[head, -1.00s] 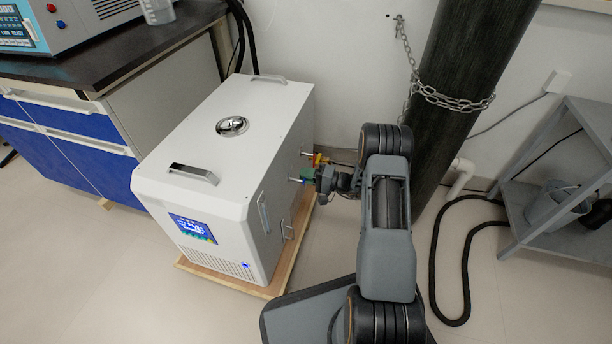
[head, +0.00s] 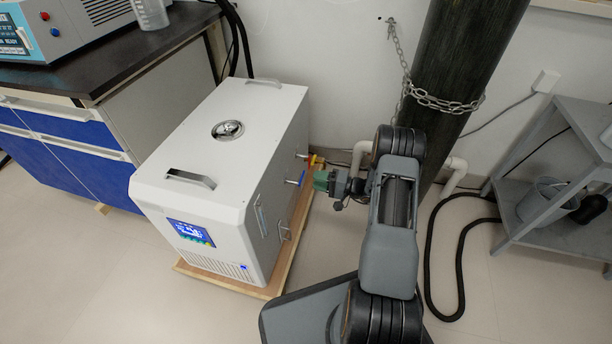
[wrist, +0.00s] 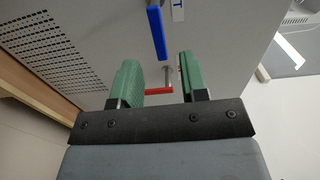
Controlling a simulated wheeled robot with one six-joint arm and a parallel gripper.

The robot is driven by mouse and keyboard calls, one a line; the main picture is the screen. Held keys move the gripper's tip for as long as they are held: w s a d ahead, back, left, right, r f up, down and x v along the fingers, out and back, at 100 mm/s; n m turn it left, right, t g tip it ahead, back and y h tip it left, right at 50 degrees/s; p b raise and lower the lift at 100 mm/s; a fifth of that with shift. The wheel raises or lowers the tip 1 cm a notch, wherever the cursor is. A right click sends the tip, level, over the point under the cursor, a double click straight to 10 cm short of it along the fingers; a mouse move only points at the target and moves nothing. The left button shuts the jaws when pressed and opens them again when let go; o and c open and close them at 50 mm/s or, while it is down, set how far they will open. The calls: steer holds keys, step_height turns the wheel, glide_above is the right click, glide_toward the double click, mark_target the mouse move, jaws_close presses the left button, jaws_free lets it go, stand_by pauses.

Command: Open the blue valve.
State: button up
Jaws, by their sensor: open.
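The blue valve handle (head: 302,178) is on the right side of the white machine, at the end of a short metal stub. In the wrist view the blue handle (wrist: 157,32) is a flat bar running up and down the picture, ahead of my fingertips. My gripper (head: 322,181) has green finger pads and stands just right of the handle, apart from it. In the wrist view my gripper (wrist: 158,75) is open, with a clear gap between its pads. A red handle (wrist: 158,90) shows in that gap, farther off against the machine.
The white machine (head: 225,130) stands on a wooden base (head: 225,281). A yellow and red valve (head: 316,161) sits just behind the blue one. A dark chained cylinder (head: 455,75) is at the back, a grey shelf (head: 560,235) at the right. Floor is bare in front.

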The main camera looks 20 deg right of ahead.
steer(key=p+v, duration=0.1)
steer(key=v, duration=0.6)
steer(key=shift+s+d, duration=0.15)
steer(key=shift+d, duration=0.15)
steer(key=shift+r+p, duration=0.1)
steer(key=shift+p, duration=0.2)
steer(key=s+a+r+n+g+h+p, duration=0.2)
steer(key=a+r+g+p, duration=0.3)
steer(key=r, duration=0.6)
steer(key=s+a+r+n+g+h+p, duration=0.1)
steer(key=s+a+r+g+p, duration=0.15)
steer(key=r+p, duration=0.7)
steer(key=s+a+r+n+g+h+p, duration=0.25)
steer(key=a+r+p, duration=0.2)
steer(key=r, duration=0.85)
steer(key=s+r+t+h+p, duration=0.1)
steer(key=s+r+h+p, duration=0.2)
steer(key=r+p, duration=0.3)
steer(key=s+a+r+n+t+h+p, duration=0.1)
steer(key=s+r+h+p, duration=0.2)
steer(key=r, duration=0.9)
steer(key=s+a+r+t+h+p, duration=0.1)
steer(key=s+r+h+p, duration=0.2)
steer(key=r+p, duration=0.6)
steer(key=shift+s+a+r+t, duration=0.15)
steer(key=shift+s+r+t, duration=0.15)
steer(key=shift+s+r, duration=0.55)
steer(key=shift+s+f+h, duration=0.25)
steer(key=shift+f, duration=0.05)
